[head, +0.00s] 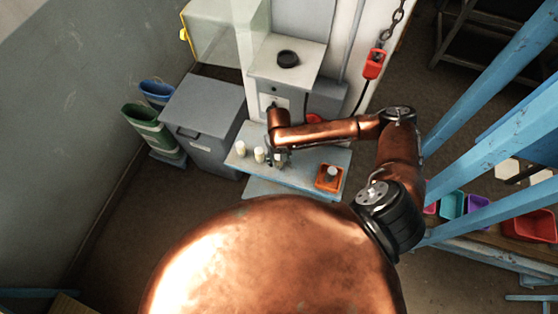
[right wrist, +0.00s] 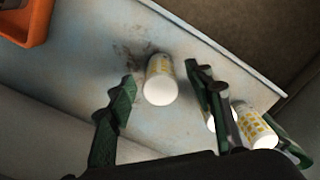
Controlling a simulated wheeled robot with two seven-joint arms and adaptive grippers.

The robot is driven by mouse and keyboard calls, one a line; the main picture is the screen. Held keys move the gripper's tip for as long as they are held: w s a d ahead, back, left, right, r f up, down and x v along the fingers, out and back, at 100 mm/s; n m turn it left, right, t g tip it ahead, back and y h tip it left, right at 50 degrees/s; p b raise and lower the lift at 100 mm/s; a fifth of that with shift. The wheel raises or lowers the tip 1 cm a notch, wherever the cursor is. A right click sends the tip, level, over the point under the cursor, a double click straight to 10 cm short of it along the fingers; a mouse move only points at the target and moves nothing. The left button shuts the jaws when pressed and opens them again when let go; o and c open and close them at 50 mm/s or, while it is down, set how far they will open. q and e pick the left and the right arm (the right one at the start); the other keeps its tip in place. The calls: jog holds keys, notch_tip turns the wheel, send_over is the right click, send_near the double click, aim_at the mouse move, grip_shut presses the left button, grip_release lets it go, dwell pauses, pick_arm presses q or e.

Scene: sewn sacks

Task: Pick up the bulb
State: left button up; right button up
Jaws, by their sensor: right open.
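Several small white cylinders with yellow markings stand on a pale blue shelf (head: 300,172); I cannot tell for sure which is the bulb. In the head view two of them, a left one (head: 241,148) and a middle one (head: 259,155), stand left of my right gripper (head: 277,157). In the right wrist view one white cylinder (right wrist: 160,82) shows between the spread green fingers of my right gripper (right wrist: 160,80), with gaps on both sides. Another white cylinder (right wrist: 256,128) is right of the fingers, and one more is partly hidden behind the right finger. My left gripper is out of view.
An orange tray (head: 320,183) with a pale item in it sits at the shelf's right end. A grey machine column (head: 290,65) rises behind the shelf. A grey bin (head: 205,115) stands to the left. Blue posts (head: 480,125) stand at the right.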

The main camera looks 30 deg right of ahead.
jog(key=shift+w, duration=0.1)
jog(key=shift+c, duration=0.9)
jog(key=c, duration=1.1)
